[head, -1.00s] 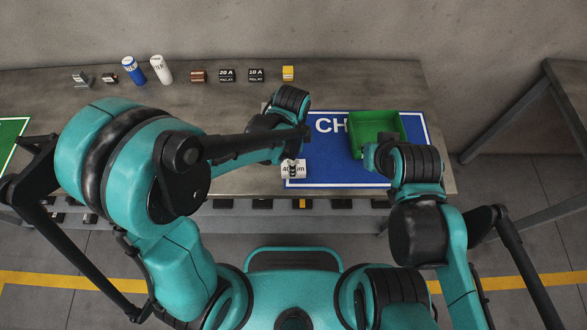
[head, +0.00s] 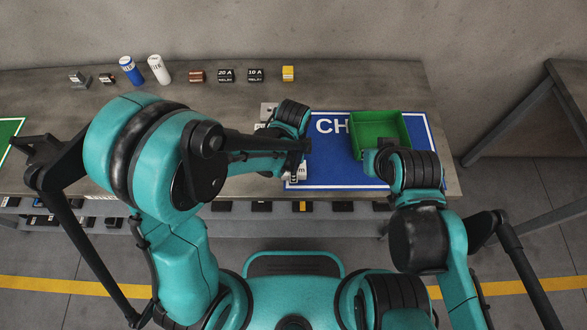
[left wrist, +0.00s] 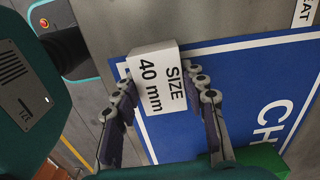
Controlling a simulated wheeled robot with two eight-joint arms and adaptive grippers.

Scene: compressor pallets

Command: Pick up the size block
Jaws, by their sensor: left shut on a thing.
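The size block (left wrist: 158,85) is a white box lettered "SIZE 40 mm", seen in the left wrist view between the two fingers of my left gripper (left wrist: 160,98). The gripper is shut on it. In the head view, the left gripper (head: 291,176) is over the left edge of the blue mat, and only part of the block (head: 301,172) shows beneath the arm. I cannot tell whether the block touches the surface. My right gripper (head: 370,160) is beside the green bin's front edge; its fingers are hidden by the arm.
The green bin (head: 404,128) stands on the blue mat (head: 330,177) at the right. Blue (head: 131,71) and white (head: 159,69) cylinders, relay blocks (head: 226,76) and a yellow block (head: 288,73) line the table's back.

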